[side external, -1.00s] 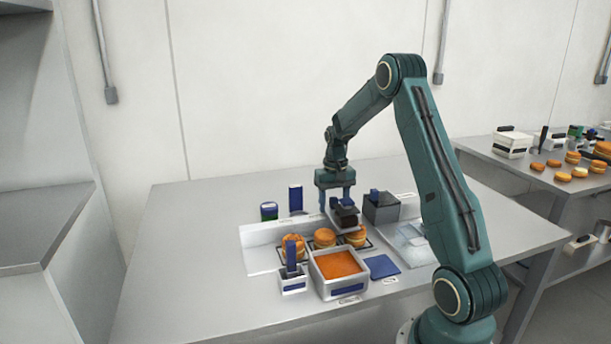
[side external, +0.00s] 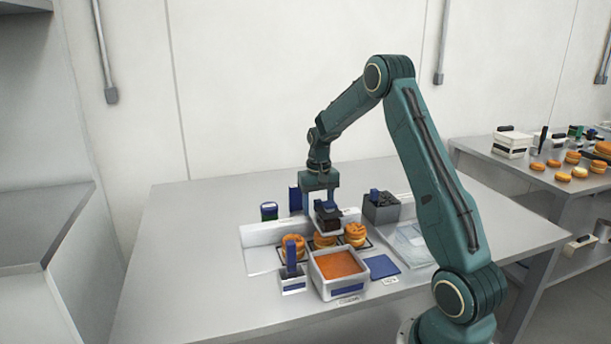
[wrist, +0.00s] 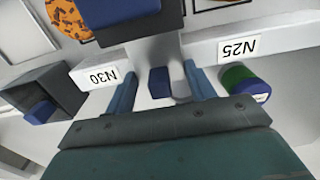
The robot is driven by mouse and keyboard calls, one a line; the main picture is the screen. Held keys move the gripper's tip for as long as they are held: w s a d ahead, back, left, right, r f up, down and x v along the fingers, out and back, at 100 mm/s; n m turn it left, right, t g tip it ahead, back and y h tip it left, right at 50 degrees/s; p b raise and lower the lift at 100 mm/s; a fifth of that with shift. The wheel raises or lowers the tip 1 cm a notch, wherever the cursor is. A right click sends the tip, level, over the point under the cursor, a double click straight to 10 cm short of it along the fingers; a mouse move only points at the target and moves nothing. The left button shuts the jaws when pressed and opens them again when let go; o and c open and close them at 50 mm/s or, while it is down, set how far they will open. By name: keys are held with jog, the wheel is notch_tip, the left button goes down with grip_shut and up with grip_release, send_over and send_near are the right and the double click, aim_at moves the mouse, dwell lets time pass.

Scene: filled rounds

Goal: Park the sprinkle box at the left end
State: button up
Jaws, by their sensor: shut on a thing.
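The sprinkle box (side external: 327,222), as I take it, is a small box with dark contents and a blue upper part. My gripper (side external: 322,202) is shut on it and holds it above the middle bun (side external: 325,241), partly hiding that bun.
A left bun (side external: 292,248) and right bun (side external: 355,236) flank the middle one. An orange-filled tub (side external: 338,264), small white holder (side external: 293,284) and blue mat (side external: 382,266) are in front. A grey bin (side external: 381,214) stands right, a green-and-blue jar (side external: 269,211) left. The table's far left is clear.

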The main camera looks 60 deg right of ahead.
aim_at(256, 225)
jog(key=shift+w+a, duration=6.5)
jog(key=shift+w, duration=0.05)
jog(key=o, duration=0.9)
notch_tip(256, 225, up, 7)
jog(key=shift+r, duration=0.1)
